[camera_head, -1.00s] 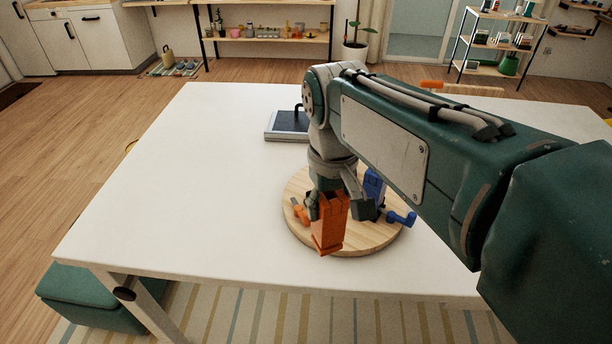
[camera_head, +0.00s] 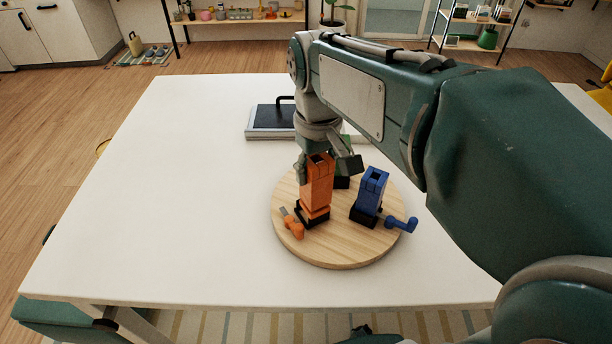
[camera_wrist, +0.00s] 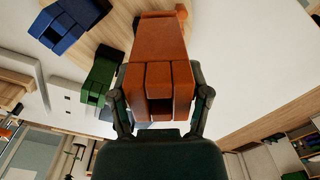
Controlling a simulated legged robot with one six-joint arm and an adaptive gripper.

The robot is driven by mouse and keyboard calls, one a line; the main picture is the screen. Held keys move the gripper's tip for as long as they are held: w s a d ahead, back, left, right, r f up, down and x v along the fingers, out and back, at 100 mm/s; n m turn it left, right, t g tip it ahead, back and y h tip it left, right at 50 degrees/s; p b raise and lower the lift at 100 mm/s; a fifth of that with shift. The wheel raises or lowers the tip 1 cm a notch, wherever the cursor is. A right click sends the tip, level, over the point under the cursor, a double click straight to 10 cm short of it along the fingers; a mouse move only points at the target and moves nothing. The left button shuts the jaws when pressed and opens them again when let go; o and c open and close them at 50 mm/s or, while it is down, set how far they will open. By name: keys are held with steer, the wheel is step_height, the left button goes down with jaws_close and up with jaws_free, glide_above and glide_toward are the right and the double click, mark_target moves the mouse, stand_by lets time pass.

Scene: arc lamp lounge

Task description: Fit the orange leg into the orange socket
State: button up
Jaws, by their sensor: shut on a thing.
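The orange leg (camera_head: 318,184) is a tall block with a square opening in its top. It stands roughly upright over the orange socket, a dark base with an orange lever (camera_head: 292,228), on the round wooden board. The leg's lower end meets or overlaps the dark base; I cannot tell how deep it sits. My gripper (camera_head: 330,166) is shut on the leg's upper part. In the wrist view, my gripper's fingers (camera_wrist: 160,103) press both sides of the orange leg (camera_wrist: 158,50); the leg hides most of the socket there.
On the board (camera_head: 345,252), a blue block (camera_head: 371,187) with a blue lever (camera_head: 402,224) stands close at right. A green block (camera_wrist: 100,75) is behind, mostly hidden in the head view. A dark flat case (camera_head: 272,117) lies farther back. The white table's left side is clear.

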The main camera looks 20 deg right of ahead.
steer(key=w+f, duration=0.4)
steer(key=f, duration=0.4)
steer(key=shift+w+d, duration=0.35)
steer(key=shift+w, duration=0.05)
steer(key=shift+d+f, duration=0.15)
steer(key=shift+f, duration=0.35)
steer(key=o, duration=1.3)
steer(key=shift+s+d+f, duration=0.1)
steer(key=shift+f, duration=0.05)
steer(key=shift+o, duration=0.2)
steer(key=shift+r, duration=0.2)
